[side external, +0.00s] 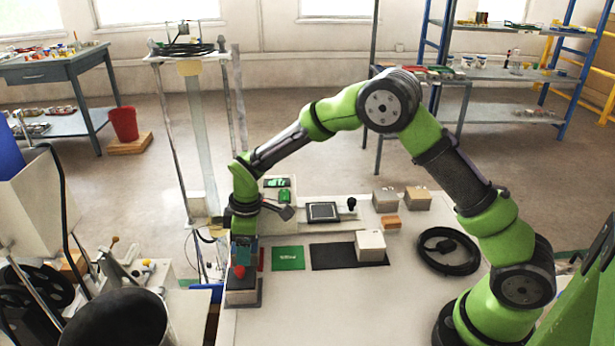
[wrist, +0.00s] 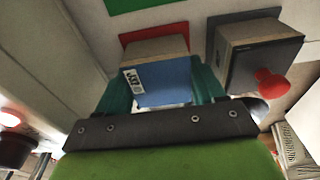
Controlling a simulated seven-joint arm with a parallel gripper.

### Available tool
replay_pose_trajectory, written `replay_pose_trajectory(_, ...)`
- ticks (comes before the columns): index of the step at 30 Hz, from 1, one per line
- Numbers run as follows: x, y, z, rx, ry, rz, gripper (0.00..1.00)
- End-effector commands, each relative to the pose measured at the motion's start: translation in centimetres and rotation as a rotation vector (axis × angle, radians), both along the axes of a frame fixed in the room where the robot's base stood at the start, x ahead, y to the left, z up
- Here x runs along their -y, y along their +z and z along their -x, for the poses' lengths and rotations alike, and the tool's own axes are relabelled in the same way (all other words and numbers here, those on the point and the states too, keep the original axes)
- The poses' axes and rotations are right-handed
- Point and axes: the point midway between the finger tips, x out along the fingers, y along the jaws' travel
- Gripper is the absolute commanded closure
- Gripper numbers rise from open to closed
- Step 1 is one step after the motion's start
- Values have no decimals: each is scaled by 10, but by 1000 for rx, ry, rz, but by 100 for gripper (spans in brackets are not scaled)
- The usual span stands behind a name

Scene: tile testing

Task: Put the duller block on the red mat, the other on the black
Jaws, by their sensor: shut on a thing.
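My gripper (side external: 243,254) points down at the left end of the white table. In the wrist view its teal fingers (wrist: 160,92) are shut around a block with a blue face, a white label and tan sides (wrist: 165,78). A red mat (wrist: 152,36) shows just beyond that block; it also shows in the side view (side external: 261,259), partly hidden by my gripper. I cannot tell whether the held block touches the mat. A pale block (side external: 370,244) sits at the right end of the black mat (side external: 332,257).
A box with a dark top and red knob (side external: 241,284) stands close in front of my gripper; the wrist view shows it right of the held block (wrist: 255,62). A green mat (side external: 287,258) lies between the red and black mats.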

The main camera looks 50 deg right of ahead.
Motion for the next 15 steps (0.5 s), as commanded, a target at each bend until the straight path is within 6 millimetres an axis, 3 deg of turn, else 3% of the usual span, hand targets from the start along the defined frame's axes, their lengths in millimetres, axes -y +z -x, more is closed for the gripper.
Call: replay_pose_trajectory(15,0,-3,-1,2,0,-1,85)
